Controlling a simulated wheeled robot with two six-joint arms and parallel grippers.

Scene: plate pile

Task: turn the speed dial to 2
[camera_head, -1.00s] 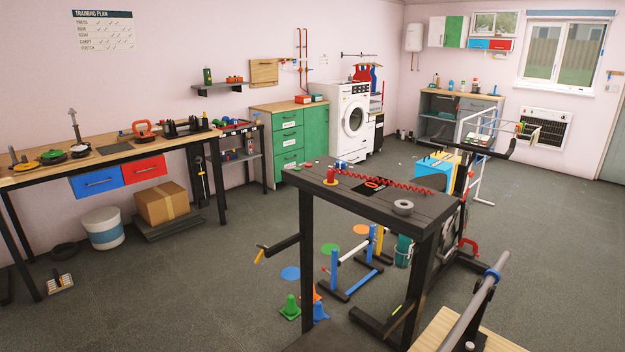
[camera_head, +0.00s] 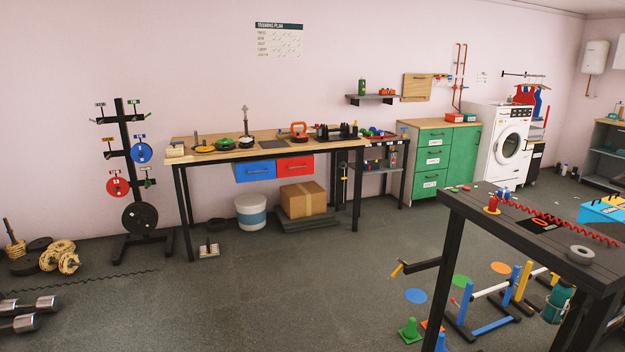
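I cannot make out a speed dial anywhere in the head view. A white front-loading washing machine (camera_head: 505,143) stands against the back wall at the right, with a control strip along its top too small to read. Neither of my grippers shows in the view.
A dark high table (camera_head: 545,235) stands close at the right. A long workbench (camera_head: 215,155) lines the back wall, with a bucket (camera_head: 251,212) and a cardboard box (camera_head: 303,199) below. A plate rack (camera_head: 125,170) and dumbbells (camera_head: 30,308) are at the left. The middle floor is open.

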